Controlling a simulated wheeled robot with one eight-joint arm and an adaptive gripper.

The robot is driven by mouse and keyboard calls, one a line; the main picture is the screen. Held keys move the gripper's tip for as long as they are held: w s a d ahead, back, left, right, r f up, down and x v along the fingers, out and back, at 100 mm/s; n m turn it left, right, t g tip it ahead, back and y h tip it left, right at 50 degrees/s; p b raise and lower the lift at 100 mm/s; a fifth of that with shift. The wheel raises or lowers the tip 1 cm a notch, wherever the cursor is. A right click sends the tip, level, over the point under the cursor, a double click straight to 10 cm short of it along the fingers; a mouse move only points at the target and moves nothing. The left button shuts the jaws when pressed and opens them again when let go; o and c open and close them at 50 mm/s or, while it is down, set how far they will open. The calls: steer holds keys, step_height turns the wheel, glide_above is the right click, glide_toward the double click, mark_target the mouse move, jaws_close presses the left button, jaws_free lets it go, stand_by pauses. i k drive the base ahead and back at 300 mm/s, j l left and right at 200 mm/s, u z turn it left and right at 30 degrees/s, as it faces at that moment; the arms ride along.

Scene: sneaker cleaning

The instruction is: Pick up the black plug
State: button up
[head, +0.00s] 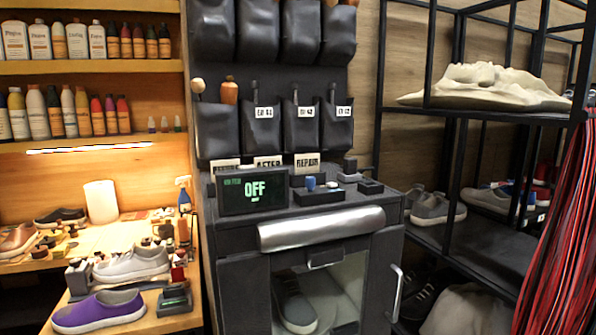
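I cannot pick out the black plug for certain. A small dark block (370,187) lies at the right end of the dark cabinet's top (292,209). Another small dark piece (350,166) stands just behind it, with a thin dark line like a cord running off to its right. Either could be the plug, but both are too small to tell. A black tray (319,196) with a blue knob-like piece (310,183) lies to the left of the block. My gripper is not in view.
A shoe bench is left; a black rack (487,248) and hanging red cords (560,230) are right.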

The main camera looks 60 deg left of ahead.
mark_target(350, 165)
steer(key=u, duration=1.9)
